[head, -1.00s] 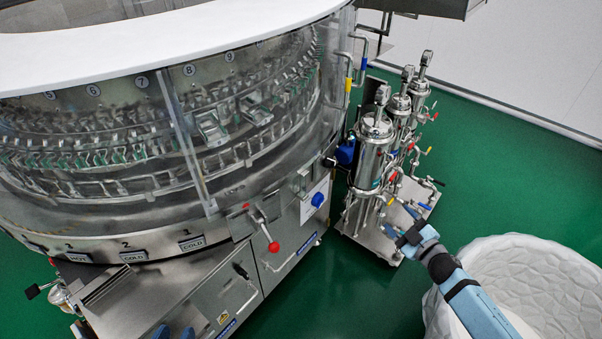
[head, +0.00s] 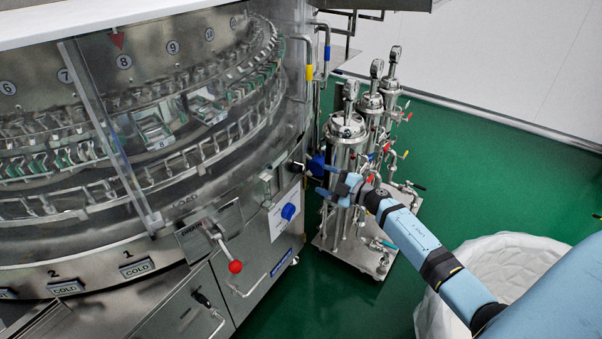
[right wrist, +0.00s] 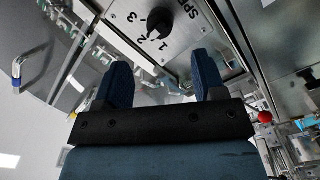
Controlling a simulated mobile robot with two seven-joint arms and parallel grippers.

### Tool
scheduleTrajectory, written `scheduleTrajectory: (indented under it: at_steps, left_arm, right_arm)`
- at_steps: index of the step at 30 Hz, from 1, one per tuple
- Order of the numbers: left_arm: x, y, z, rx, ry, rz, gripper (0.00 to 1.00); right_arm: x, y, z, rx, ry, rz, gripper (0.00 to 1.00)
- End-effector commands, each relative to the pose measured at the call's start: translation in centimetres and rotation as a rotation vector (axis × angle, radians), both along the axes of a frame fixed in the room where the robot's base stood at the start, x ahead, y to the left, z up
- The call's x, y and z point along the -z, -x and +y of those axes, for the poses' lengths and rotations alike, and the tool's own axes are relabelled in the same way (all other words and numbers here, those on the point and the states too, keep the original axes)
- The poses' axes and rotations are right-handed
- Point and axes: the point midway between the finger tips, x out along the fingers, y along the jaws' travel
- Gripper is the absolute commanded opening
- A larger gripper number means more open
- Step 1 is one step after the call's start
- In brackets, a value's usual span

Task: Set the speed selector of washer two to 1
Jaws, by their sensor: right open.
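The speed selector is a black knob (right wrist: 160,20) on a grey plate in the right wrist view, with the figures 1, 2, 3 and part of the word "SPEED" beside it. Which figure it points at is unclear. In the head view a small black knob (head: 294,168) sits on the side of the round washer (head: 140,215); it appears to be the same one. My right gripper (head: 315,180) is open and empty, its fingertips just right of that knob. In the right wrist view the open fingers (right wrist: 161,75) are apart from the selector. My left gripper is out of view.
Steel filter columns (head: 345,150) stand close behind my right gripper. A white lined bin (head: 500,262) is at the lower right. Green floor lies between.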

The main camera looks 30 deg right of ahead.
Motion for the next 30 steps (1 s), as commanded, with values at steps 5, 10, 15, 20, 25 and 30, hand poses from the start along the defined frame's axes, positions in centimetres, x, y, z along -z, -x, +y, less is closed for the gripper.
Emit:
scheduleTrajectory:
  at_steps: [5,10,15,20,25,30]
  left_arm:
    - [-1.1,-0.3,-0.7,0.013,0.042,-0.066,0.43]
    - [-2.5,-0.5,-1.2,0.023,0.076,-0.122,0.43]
    - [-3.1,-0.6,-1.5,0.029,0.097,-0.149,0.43]
    - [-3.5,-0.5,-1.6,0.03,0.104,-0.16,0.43]
    - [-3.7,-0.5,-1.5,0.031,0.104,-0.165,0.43]
    - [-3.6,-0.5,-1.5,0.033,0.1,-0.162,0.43]
  right_arm:
    - [0.1,-3.7,1.6,0.0,-0.001,-0.003,0.64]
    - [0.2,-6.2,2.7,0.0,-0.003,-0.001,0.64]
    - [0.1,-7.4,3.2,0.001,0.0,-0.001,0.64]
    - [0.1,-7.6,3.3,0.001,0.0,0.001,0.64]
    - [0.0,-7.6,3.3,0.001,0.0,0.001,0.64]
    - [0.1,-7.6,3.3,0.0,0.0,0.0,0.25]
